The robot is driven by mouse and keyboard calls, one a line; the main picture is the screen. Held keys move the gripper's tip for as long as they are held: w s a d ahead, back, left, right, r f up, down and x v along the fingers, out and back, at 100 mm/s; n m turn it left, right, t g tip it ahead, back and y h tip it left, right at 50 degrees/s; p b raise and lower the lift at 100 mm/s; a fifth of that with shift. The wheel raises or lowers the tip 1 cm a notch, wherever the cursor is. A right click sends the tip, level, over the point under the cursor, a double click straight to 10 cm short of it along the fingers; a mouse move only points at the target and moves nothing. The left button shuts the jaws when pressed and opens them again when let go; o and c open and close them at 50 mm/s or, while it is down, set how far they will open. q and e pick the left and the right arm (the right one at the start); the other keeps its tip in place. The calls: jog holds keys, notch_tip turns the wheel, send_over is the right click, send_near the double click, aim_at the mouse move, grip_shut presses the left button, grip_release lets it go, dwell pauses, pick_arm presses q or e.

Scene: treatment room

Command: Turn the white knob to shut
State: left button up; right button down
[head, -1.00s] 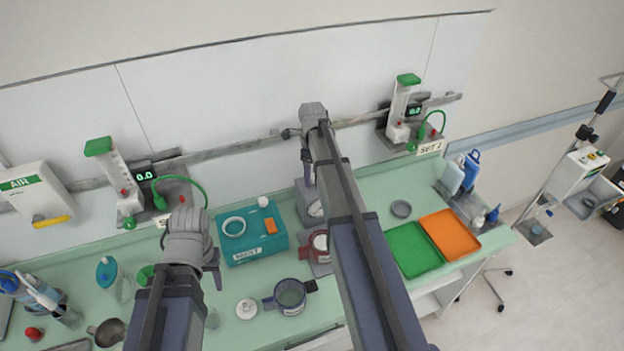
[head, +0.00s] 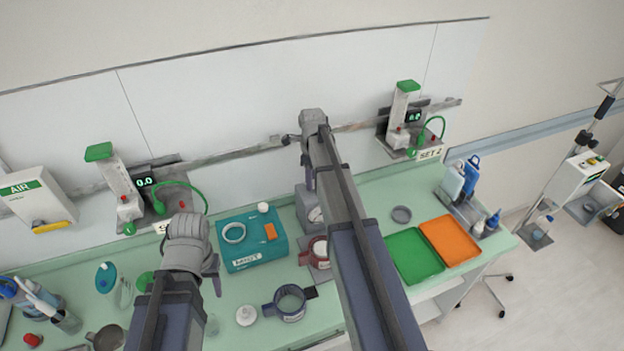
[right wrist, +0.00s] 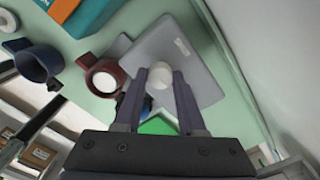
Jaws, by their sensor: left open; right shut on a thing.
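The white knob (right wrist: 159,75) shows in the right wrist view as a small rounded white piece between the two fingertips. My right gripper (right wrist: 159,88) is shut on it. A grey plate-like surface lies behind the knob in that view. My left gripper (head: 213,278) is open and empty, above the bench just left of the teal box.
The teal box (head: 240,262) stands on the green bench left of my right arm. A red-brown cup (head: 317,247) and a dark blue cup (head: 289,303) are close by. Green (head: 414,257) and orange (head: 450,240) trays lie to the right. Two flow meters hang on the wall rail.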

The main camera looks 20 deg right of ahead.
jog(key=shift+n, duration=0.3)
jog(key=n, duration=1.3)
jog(key=shift+n, duration=2.3)
jog(key=c, duration=0.5)
grip_release()
